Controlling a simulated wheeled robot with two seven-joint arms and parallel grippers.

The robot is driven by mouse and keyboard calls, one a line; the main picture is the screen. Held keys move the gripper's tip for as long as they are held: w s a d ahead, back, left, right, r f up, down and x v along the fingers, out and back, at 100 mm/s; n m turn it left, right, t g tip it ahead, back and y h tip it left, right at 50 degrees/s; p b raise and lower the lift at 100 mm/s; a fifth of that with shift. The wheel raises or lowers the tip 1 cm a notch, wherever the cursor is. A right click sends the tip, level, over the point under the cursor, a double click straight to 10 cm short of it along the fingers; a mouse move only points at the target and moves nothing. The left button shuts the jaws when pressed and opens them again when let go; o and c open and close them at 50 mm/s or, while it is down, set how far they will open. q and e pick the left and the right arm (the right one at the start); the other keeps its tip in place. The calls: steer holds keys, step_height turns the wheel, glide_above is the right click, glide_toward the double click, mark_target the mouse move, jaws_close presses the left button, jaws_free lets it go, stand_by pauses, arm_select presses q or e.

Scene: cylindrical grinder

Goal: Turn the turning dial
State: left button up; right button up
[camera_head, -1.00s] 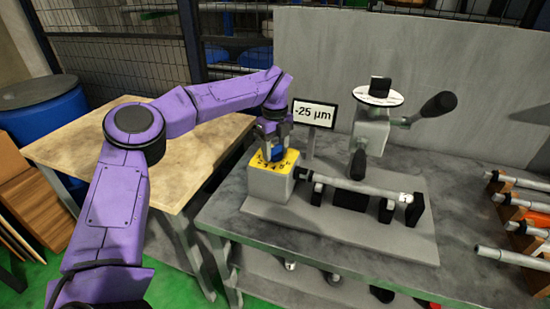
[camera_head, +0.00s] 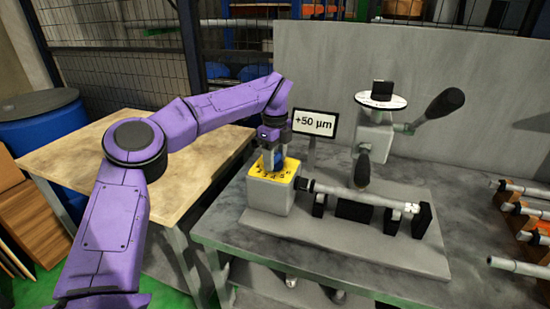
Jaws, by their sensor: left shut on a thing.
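The display (camera_head: 314,123) behind the block reads +50 µm. My right gripper is not in view.
A workpiece shaft (camera_head: 360,197) lies across supports right of the block. A grinding unit with a white disc (camera_head: 381,102) and a black handle (camera_head: 445,103) stands behind. More shafts (camera_head: 520,207) rest at the right. A wooden table (camera_head: 100,160) stands left.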

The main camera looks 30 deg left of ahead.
mark_target(275, 155)
arm_select(q)
steer(key=o, duration=1)
step_height(275, 155, up, 10)
steer(key=shift+r+p, duration=0.25)
steer(key=shift+p, duration=0.25)
